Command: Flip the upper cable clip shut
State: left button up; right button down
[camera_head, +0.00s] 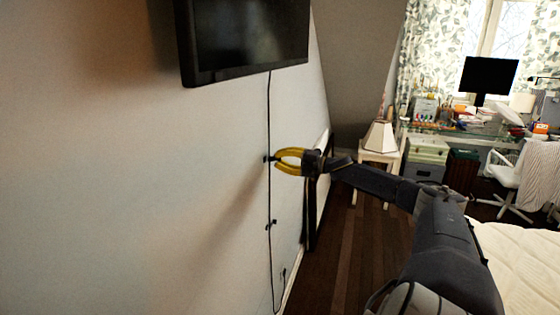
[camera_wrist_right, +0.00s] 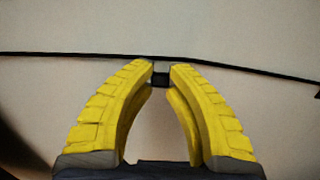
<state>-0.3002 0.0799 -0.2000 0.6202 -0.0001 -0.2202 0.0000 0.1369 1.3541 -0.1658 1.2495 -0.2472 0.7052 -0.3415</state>
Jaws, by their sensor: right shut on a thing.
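The upper cable clip (camera_head: 267,159) is a small dark piece on the wall along the black cable (camera_head: 269,110). My right gripper (camera_head: 277,160), with yellow fingers, reaches it from the right. In the right wrist view the dark clip (camera_wrist_right: 160,79) sits between the two fingertips, and the right gripper (camera_wrist_right: 161,69) is shut on it. The cable (camera_wrist_right: 60,54) passes just beyond the fingertips in that view. Whether the clip's flap is open or closed is too small to tell. The lower cable clip (camera_head: 272,223) is on the wall below. My left gripper is not in view.
A black wall screen (camera_head: 245,40) hangs above, with the cable dropping from it. A wall outlet (camera_head: 283,274) is low down. A side table with a lamp (camera_head: 380,138), a cluttered desk (camera_head: 470,134) and a bed (camera_head: 520,260) stand right. The wall left of the cable is bare.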

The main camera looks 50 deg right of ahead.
jog(key=shift+w+d+n+g+y, duration=0.1)
jog(key=shift+w+n+g+y, duration=0.15)
jog(key=shift+n+y, duration=0.3)
jog(key=shift+w+d+n+g+y, duration=0.1)
jog(key=shift+n+g+y, duration=0.25)
jog(key=shift+y, duration=0.4)
jog(key=shift+w+d+n+g+y, duration=0.1)
jog(key=shift+n+g+y, duration=0.25)
jog(key=shift+y, duration=0.2)
jog(key=shift+w+d+n+g+y, duration=0.1)
jog(key=shift+n+g+y, duration=0.15)
jog(key=shift+n+y, duration=0.25)
dwell(0.6)
jog(key=c, duration=1.3)
grip_release()
jog(key=v, duration=1.2)
